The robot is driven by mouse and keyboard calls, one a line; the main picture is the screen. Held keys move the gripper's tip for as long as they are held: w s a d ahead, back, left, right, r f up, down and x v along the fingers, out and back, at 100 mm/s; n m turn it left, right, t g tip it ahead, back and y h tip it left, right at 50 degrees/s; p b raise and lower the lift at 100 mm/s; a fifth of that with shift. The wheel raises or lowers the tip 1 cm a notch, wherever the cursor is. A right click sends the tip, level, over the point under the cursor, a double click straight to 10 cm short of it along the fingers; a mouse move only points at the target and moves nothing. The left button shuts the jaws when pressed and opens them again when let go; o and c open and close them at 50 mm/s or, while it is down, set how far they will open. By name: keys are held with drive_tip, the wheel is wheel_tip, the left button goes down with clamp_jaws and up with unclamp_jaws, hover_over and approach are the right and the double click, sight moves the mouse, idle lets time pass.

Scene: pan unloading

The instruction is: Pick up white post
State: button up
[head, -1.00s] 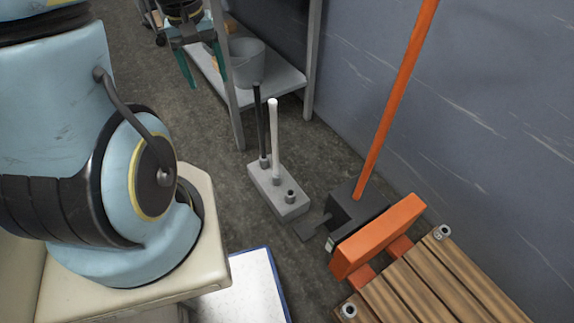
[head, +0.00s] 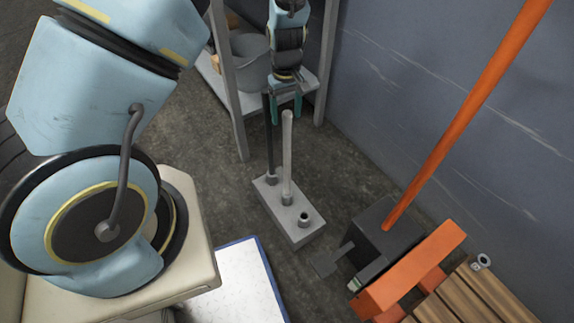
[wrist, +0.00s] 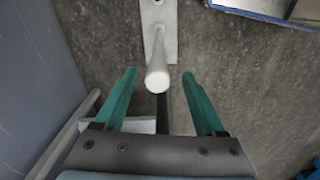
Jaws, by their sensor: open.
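The white post (head: 287,160) stands upright in a grey block (head: 291,222) on the floor, right of a thin black post (head: 269,140) in the same block. The block's front socket is empty. My gripper (head: 286,113) is open, pointing down at the top of the posts. In the wrist view, the white post's top end (wrist: 157,82) shows in the gap between the open green fingertips (wrist: 159,74), apart from both. The black post (wrist: 162,115) shows below it, partly hidden. I cannot tell the exact height gap between the fingertips and the post's top.
A grey shelf (head: 228,95) with a bucket (head: 250,58) stands behind the block. A cart with an orange handle (head: 470,105) and a wooden pallet (head: 490,297) are at right, by the blue-grey wall (head: 400,70). A white, blue-edged panel (head: 245,280) lies front left.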

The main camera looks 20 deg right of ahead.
sight(287, 127)
drive_tip(key=shift+d+f, duration=0.15)
drive_tip(key=shift+f, duration=2.95)
drive_tip(key=shift+c, duration=0.2)
clamp_jaws()
